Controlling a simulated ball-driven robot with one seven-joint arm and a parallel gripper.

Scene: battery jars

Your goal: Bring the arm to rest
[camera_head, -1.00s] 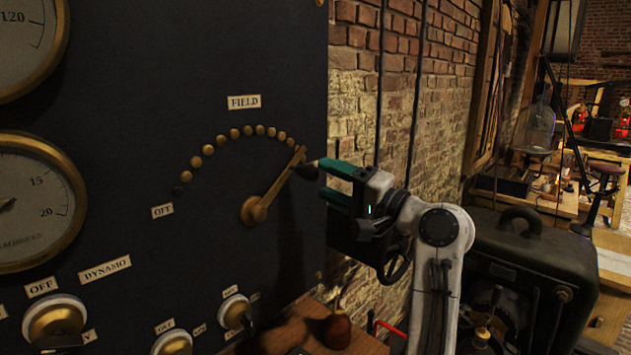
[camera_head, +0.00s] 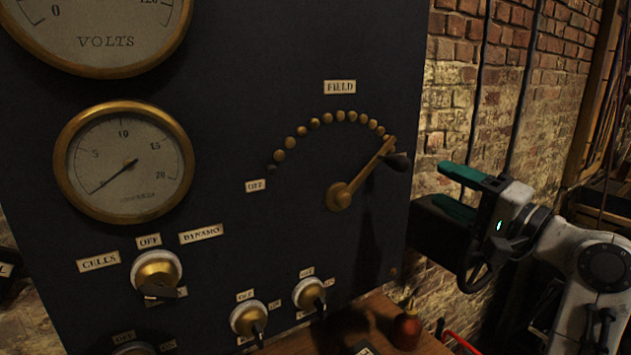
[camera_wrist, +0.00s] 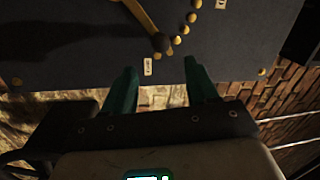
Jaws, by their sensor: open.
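My gripper (camera_head: 442,183) is open and empty, with its two green fingers apart, to the right of the black panel (camera_head: 235,60). A gap separates the fingertips from the black knob of the brass field lever (camera_head: 360,177). The lever points up and right, with its end at the right end of the arc of brass studs. In the wrist view the open fingers of my gripper (camera_wrist: 160,78) point toward the panel, and the lever (camera_wrist: 140,18) shows beyond them. My white arm (camera_head: 590,260) extends at the lower right.
Beside the panel is a brick wall (camera_head: 450,90) with dark vertical conduits. A wooden ledge (camera_head: 290,343) below holds a red-brown rounded object (camera_head: 407,330). A round gauge (camera_head: 125,190) and brass switches (camera_head: 157,270) sit on the panel's left.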

